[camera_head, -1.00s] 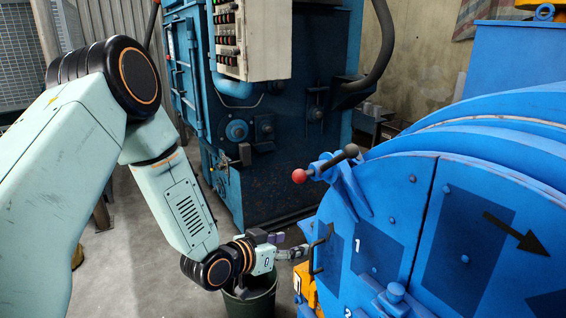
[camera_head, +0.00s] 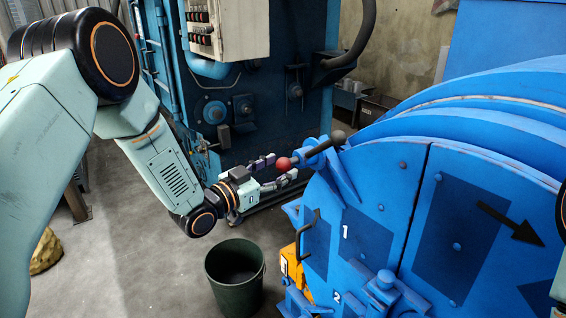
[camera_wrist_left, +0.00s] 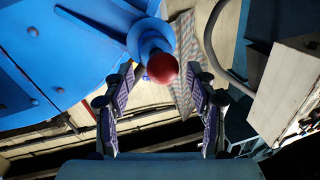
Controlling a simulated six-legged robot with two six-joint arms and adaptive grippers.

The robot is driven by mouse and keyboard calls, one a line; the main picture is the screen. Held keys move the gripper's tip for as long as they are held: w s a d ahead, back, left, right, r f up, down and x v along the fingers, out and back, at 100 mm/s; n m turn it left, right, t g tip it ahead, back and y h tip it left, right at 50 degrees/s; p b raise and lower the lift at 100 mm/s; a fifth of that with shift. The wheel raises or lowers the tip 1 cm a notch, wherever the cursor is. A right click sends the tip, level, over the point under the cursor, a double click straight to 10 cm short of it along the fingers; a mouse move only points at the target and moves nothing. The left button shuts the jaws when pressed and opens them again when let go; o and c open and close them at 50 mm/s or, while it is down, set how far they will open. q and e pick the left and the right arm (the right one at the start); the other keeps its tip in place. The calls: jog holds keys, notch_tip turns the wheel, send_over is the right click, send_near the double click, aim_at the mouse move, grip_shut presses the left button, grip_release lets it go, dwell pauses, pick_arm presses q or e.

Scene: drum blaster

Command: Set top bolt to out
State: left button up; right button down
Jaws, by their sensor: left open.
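The top bolt is a dark handle with a red ball end (camera_head: 284,163) at the upper left edge of the blue drum (camera_head: 400,220). Its dark end (camera_head: 338,138) points up and right. My left gripper (camera_head: 283,170) is open, with its fingers pointing at the red ball. In the left wrist view the red ball (camera_wrist_left: 162,68) sits between and just beyond the two open fingers (camera_wrist_left: 160,105), with the blue bolt mount behind it. I cannot tell whether any finger touches it. Only a sliver of my right arm shows at the right edge; its gripper is not in view.
A dark green bucket (camera_head: 235,275) stands on the floor below my left gripper. A bent handle (camera_head: 307,236) and an orange part (camera_head: 293,268) are on the drum's left side. A blue machine with a control box (camera_head: 228,28) stands behind.

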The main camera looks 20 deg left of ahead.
pick_arm(q)
jog(key=shift+w+d+f, duration=0.1)
jog(key=shift+w+f, duration=0.05)
jog(key=shift+w, duration=0.5)
jog(key=shift+w+d+f, duration=0.1)
jog(key=shift+w, duration=0.5)
jog(key=shift+w+d, duration=0.1)
jog(key=shift+w, duration=0.1)
jog(key=shift+s+d+r, duration=0.35)
jog(key=shift+d+r, duration=0.05)
jog(key=shift+w+a+f, duration=0.35)
jog(key=shift+w+a, duration=0.05)
jog(key=shift+w, duration=0.05)
jog(key=c, duration=0.5)
jog(key=shift+s+d+r, duration=0.2)
jog(key=shift+d, duration=0.1)
jog(key=c, duration=0.4)
jog(key=shift+a, duration=0.15)
grip_shut()
